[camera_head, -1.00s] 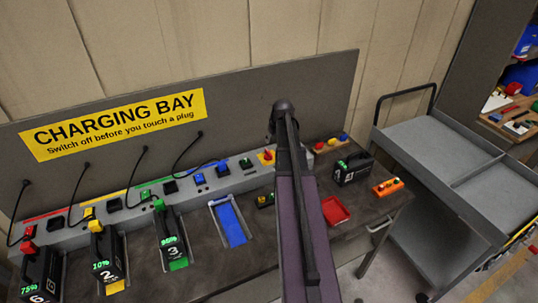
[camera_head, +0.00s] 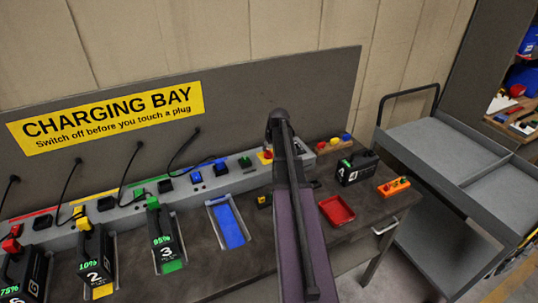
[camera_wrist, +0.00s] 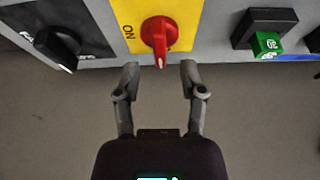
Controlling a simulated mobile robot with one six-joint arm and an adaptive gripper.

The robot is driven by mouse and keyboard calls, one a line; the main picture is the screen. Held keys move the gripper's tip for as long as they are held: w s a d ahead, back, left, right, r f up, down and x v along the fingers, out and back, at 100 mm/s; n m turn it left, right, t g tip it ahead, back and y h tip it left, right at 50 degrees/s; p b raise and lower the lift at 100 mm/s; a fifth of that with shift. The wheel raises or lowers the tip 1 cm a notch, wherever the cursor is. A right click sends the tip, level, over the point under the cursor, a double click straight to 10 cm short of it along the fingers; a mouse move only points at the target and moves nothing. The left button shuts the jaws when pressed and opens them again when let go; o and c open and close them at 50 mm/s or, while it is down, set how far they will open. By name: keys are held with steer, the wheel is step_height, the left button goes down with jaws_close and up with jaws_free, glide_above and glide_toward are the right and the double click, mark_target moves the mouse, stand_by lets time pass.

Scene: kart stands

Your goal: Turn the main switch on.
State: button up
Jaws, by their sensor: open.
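The main switch is a red rotary knob (camera_wrist: 158,32) on a yellow plate (camera_wrist: 183,41). In the wrist view its narrow handle points down the picture, and "ON" is printed to its left. In the head view the yellow plate with its red knob (camera_head: 265,155) shows just left of my arm, partly hidden. My gripper (camera_wrist: 160,72) is open and empty in the wrist view. Its two fingertips stand apart, just below the knob in the picture, one to either side of the handle's tip. In the head view my arm hides the gripper.
A black knob (camera_wrist: 58,46) and a green plug (camera_wrist: 266,45) flank the switch in the wrist view. A red tray (camera_head: 337,211) and grey cart (camera_head: 450,135) are at right.

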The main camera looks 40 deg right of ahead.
mark_target(269, 150)
steer(key=shift+b+x, duration=1.2)
steer(key=shift+x, duration=0.4)
jaws_close()
